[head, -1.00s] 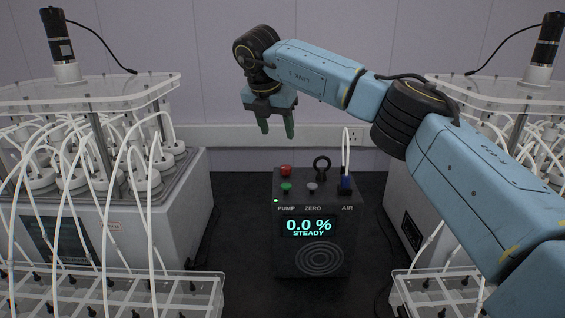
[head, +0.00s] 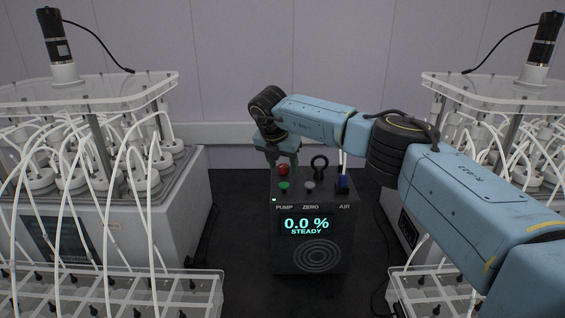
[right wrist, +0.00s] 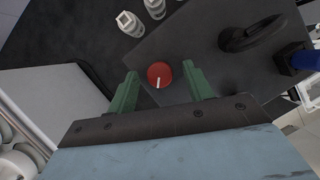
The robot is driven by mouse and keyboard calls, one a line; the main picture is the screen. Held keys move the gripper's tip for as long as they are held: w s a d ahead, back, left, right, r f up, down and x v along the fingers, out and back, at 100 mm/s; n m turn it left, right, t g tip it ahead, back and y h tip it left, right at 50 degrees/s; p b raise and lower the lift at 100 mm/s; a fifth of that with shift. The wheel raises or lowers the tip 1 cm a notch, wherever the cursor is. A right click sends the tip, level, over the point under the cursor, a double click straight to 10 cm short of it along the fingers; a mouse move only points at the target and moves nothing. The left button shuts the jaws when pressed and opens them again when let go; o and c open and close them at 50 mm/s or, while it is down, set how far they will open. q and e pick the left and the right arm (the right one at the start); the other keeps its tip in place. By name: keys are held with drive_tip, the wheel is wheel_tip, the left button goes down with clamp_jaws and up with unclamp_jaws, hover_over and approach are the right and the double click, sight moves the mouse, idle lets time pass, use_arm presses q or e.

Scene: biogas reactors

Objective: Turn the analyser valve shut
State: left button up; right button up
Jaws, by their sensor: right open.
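The dark grey analyser (head: 330,270) stands between two bench units, its screen reading 0.0 % STEADY. A round red knob with a white line (right wrist: 160,75), apparently the valve, sits on its top; it also shows in the head view (head: 284,170). In the right wrist view the white line runs roughly up and down the picture. My right gripper (right wrist: 159,70) is open, with its green fingers apart on either side of the red knob. I see a gap beside each finger. In the head view this gripper (head: 283,160) hangs just above and behind the knob.
Bench units with white tubes (head: 150,215) stand left and right. Dark bench (head: 240,240) is bare beside the analyser.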

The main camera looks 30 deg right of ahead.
drive_tip(key=c, duration=1)
